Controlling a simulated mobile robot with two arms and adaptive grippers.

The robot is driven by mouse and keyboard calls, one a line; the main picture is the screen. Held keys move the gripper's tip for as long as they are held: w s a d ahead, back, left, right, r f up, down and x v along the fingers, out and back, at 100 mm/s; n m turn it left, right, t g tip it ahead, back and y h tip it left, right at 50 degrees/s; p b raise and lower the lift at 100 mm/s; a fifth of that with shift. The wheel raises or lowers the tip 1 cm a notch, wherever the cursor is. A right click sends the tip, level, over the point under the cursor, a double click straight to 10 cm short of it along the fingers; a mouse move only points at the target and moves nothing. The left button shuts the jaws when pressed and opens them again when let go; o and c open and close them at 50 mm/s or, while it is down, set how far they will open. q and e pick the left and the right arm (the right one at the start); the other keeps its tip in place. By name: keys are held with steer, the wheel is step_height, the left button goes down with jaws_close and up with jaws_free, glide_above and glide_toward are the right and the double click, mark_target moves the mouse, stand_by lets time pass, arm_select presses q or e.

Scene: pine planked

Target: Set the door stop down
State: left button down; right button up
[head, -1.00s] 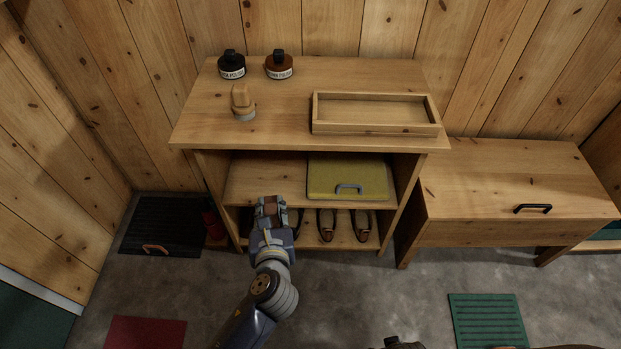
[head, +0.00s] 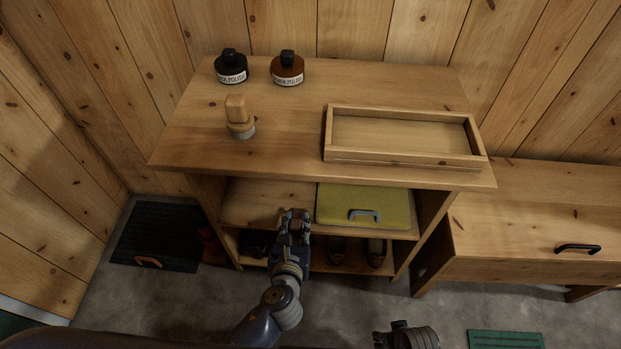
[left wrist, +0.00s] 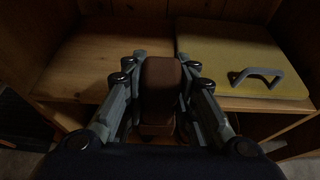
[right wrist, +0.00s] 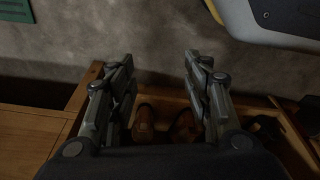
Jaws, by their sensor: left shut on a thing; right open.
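My left gripper (head: 293,222) is in front of the shelf unit's middle shelf (head: 262,202). In the left wrist view, its fingers (left wrist: 160,92) are shut on a dark brown block, which I take as the door stop (left wrist: 160,85). The block is held upright between the fingers, with the bare left part of the shelf (left wrist: 100,60) beyond it. In the head view the block is hard to make out. My right gripper (head: 397,330) is at the bottom edge of the head view. In the right wrist view it is open and empty (right wrist: 160,90).
A yellow-green case (head: 375,203) fills the shelf's right part. Shoes (head: 340,250) stand below. The top holds two polish jars (head: 231,68) (head: 288,68), a wooden brush-like item (head: 238,118) and an empty wooden tray (head: 410,158). A bench (head: 530,205) stands at right.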

arm_select(q)
steer(key=shift+w+a+r, duration=0.15)
steer(key=shift+w+a, duration=0.1)
steer(key=shift+a, duration=0.15)
steer(key=w+a+f+b, duration=0.1)
steer(key=w+a, duration=0.2)
steer(key=w+a+f+b, duration=0.1)
steer(key=w+a+f, duration=0.1)
steer(key=w+a, duration=0.2)
steer(key=w+a+f+b, duration=0.1)
steer(key=w+a, duration=0.2)
steer(key=shift+w+a+f, duration=0.15)
steer(key=shift+a+f, duration=0.25)
steer(key=shift+f, duration=0.1)
arm_select(e)
step_height(320, 180, up, 10)
steer(key=w, duration=0.2)
steer(key=shift+w+t, duration=0.3)
steer(key=shift+t, duration=0.1)
steer(key=shift+a+r, duration=0.1)
steer(key=shift+r, duration=0.05)
arm_select(q)
steer(key=shift+f, duration=0.1)
steer(key=c, duration=1.4)
jaws_free()
steer(key=shift+o, duration=0.4)
arm_select(e)
steer(key=shift+r, duration=0.2)
